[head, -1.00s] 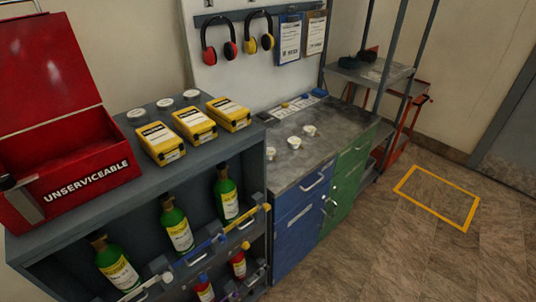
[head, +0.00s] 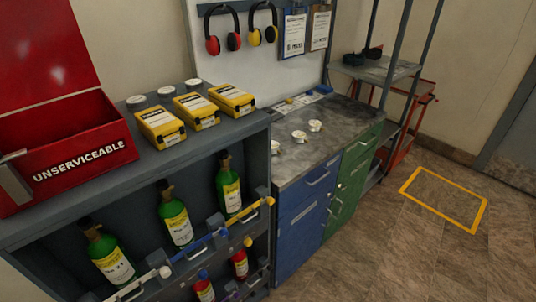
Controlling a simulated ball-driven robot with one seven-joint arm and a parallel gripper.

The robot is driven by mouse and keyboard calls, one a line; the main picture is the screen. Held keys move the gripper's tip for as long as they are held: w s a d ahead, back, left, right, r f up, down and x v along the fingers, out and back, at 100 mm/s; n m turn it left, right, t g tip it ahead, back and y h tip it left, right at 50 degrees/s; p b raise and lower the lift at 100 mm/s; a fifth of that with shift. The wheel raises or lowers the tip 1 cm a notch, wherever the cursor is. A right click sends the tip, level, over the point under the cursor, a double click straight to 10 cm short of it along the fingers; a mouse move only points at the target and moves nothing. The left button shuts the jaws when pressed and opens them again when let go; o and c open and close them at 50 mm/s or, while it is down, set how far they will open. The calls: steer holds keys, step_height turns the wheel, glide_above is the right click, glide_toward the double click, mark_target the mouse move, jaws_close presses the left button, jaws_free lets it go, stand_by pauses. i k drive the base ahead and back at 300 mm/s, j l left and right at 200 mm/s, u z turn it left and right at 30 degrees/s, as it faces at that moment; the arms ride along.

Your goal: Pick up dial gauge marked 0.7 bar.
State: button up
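Several small round pale pieces that look like dial gauges are in the head view. Three stand in a row on the shelf unit's top behind the yellow cases: a left one (head: 136,102), a middle one (head: 166,92) and a right one (head: 193,84). Three more white round pieces lie on the grey workbench (head: 340,117): a near one (head: 275,147), partly hidden by the shelf unit, a middle one (head: 299,136) and a far one (head: 315,126). Their markings are too small to read, so I cannot tell which is 0.7 bar. My gripper is not in view.
An open red box marked UNSERVICEABLE (head: 80,160) and yellow cases (head: 160,125) stand on the shelf unit (head: 100,181). Green bottles (head: 176,215) stand below. Blue drawers (head: 300,225) and a green cabinet (head: 350,185) front the workbench. Open floor (head: 400,250) lies right, with a yellow outlined square (head: 445,200).

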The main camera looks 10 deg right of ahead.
mark_target(276, 145)
steer(key=l+u, duration=0.1)
steer(key=u, duration=0.3)
steer(key=i+l+u, duration=0.1)
steer(key=u, duration=0.25)
steer(key=l+u, duration=0.25)
steer(key=u, duration=0.15)
steer(key=l+u, duration=0.3)
steer(key=l, duration=0.5)
steer(key=l+u, duration=0.3)
steer(key=l, duration=0.55)
steer(key=k+l+u, duration=0.1)
steer(key=l+u, duration=0.2)
steer(key=l, duration=0.45)
